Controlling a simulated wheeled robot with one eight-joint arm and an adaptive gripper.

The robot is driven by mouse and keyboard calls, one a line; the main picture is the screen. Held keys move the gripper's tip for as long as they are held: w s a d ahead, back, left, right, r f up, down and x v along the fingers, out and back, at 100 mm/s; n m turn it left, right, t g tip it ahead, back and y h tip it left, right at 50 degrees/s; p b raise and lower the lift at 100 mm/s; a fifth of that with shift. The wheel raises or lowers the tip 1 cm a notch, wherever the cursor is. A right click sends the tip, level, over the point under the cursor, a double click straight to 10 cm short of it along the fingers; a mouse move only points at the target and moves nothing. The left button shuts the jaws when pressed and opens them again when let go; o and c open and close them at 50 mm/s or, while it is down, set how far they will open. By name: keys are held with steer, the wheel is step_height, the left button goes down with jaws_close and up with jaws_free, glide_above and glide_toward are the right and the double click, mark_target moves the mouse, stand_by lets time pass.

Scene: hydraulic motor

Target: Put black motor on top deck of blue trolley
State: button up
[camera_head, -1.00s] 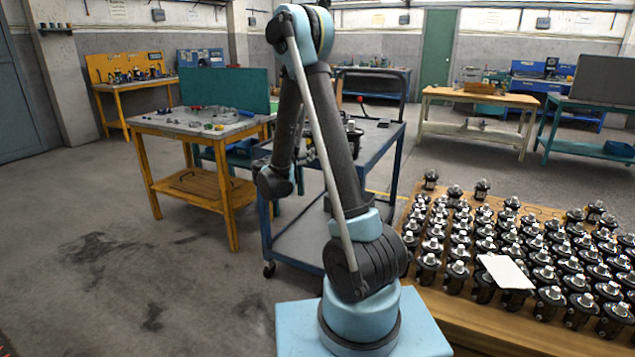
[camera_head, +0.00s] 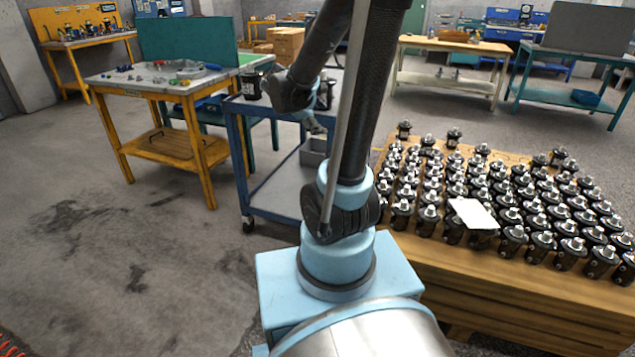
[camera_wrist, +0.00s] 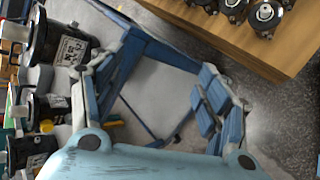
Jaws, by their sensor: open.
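The blue trolley (camera_head: 243,178) stands beyond my arm in the head view, its top deck partly hidden by the arm. Black motors stand on that deck: one at its left end (camera_head: 252,86) and one (camera_head: 325,93) beside my wrist. Several upright black motors, one with a white label (camera_wrist: 72,50), show left of the left finger. I cannot tell whether the fingers touch anything.
A wooden pallet-like table (camera_head: 480,290) at the right carries many black motors in rows and a white sheet (camera_head: 472,213). A yellow-legged workbench (camera_head: 165,85) stands left of the trolley.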

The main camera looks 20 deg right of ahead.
steer(key=s+a+f+m+g+y, duration=0.1)
steer(key=s+m, duration=0.3)
steer(key=s, duration=0.4)
steer(key=s+a+f+m+g+y, duration=0.1)
steer(key=s+a+f+m+y, duration=0.2)
steer(key=s, duration=0.6)
steer(key=s+a+f+m+g+y, duration=0.2)
steer(key=s+m, duration=0.4)
steer(key=s, duration=0.3)
steer(key=shift+a+f+y, duration=0.3)
steer(key=shift+f+y, duration=0.5)
steer(key=shift+f, duration=0.15)
steer(key=shift+w+f, duration=0.2)
steer(key=shift+w, duration=0.2)
